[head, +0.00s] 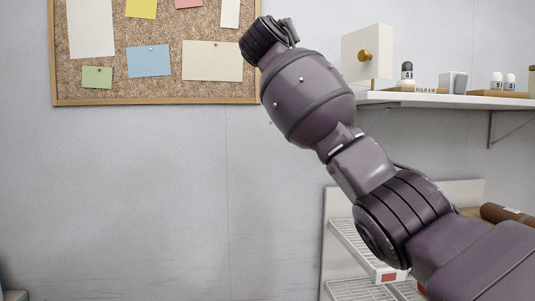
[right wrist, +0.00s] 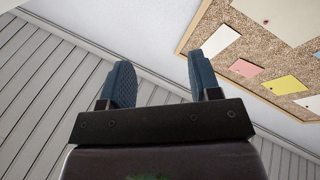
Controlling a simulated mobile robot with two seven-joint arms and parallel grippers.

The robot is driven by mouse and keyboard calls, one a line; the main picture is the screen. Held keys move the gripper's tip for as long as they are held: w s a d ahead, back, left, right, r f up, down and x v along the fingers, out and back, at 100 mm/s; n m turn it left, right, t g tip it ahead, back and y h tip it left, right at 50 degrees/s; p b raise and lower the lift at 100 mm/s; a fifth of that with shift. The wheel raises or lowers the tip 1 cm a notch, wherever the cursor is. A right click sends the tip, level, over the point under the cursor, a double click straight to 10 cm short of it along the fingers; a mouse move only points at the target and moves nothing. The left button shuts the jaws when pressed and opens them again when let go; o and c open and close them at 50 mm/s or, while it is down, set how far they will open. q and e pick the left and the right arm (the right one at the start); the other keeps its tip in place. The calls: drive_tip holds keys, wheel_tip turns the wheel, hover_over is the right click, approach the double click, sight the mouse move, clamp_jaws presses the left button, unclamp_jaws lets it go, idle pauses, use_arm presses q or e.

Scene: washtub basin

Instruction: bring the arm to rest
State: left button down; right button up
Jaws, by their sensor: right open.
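My right arm comes in from the lower right of the head view and reaches up toward the top middle, in front of the wall. Its fingers cannot be made out in that view. In the right wrist view my right gripper (right wrist: 160,83) is open, with two blue padded fingers well apart. Nothing is between the fingers. My left gripper is not in either view.
A cork board (head: 155,75) with several pinned notes hangs on the wall; it also shows in the right wrist view (right wrist: 225,65). A shelf (head: 440,99) with a cream box (head: 368,52) and small items is at right. A white rack (head: 360,250) stands below, partly behind my arm. The wall at lower left is clear.

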wheel_tip(320, 180, down, 21)
drive_tip(key=w+d+n+y, duration=0.2)
drive_tip(key=n+y, duration=0.3)
drive_tip(key=y, duration=0.3)
drive_tip(key=s+d+f+g, duration=0.1)
drive_tip(key=s+d+f, duration=0.15)
drive_tip(key=f, duration=0.65)
drive_tip(key=s+d+f+y, duration=0.1)
drive_tip(key=s+d+f, duration=0.15)
drive_tip(key=f, duration=0.65)
drive_tip(key=s+d+f+g, duration=0.1)
drive_tip(key=s+d+f, duration=0.15)
drive_tip(key=f, duration=0.75)
drive_tip(key=s+d+f+m+g+h, duration=0.1)
drive_tip(key=s+d+f+m, duration=0.1)
drive_tip(key=s+d+f, duration=0.55)
drive_tip(key=s+d+f+m+g+h, duration=0.1)
drive_tip(key=s+d+f+m+g, duration=0.1)
drive_tip(key=s+f, duration=0.9)
drive_tip(key=s+d+f+m+g+h, duration=0.1)
drive_tip(key=s+d+f+g, duration=0.1)
drive_tip(key=s+f, duration=0.7)
drive_tip(key=s+d+f+m+g+h+b, duration=0.1)
drive_tip(key=s+d+f, duration=0.3)
drive_tip(key=s+f, duration=0.6)
wheel_tip(320, 180, down, 2)
drive_tip(key=shift+f+g+h, duration=0.15)
drive_tip(key=shift+g+h, duration=0.15)
drive_tip(key=shift+g, duration=0.6)
